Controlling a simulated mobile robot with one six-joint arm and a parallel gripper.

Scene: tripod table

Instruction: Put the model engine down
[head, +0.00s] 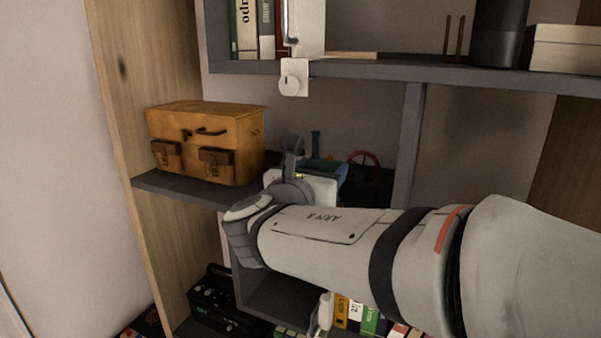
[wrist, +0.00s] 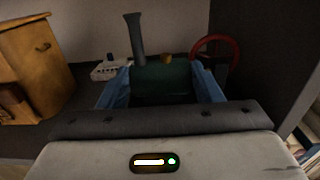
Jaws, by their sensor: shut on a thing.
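The model engine has a dark green body, a tall dark chimney and a red wheel. In the wrist view the engine (wrist: 160,80) sits between the two blue fingers of my gripper (wrist: 163,88), which is shut on it. In the head view the chimney and red wheel of the engine (head: 365,158) show beyond my gripper (head: 328,170), in the middle shelf bay. My wrist hides most of its body there. The engine looks upright. Its underside is hidden, so I cannot tell whether it touches the shelf.
A wooden case (head: 235,135) stands on the middle shelf (head: 180,188), left of my gripper. A grey upright (head: 408,140) bounds the bay on the right. Above is a shelf with books (head: 265,28). A small white object (wrist: 108,72) lies left of the engine. A black radio (head: 222,302) is below.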

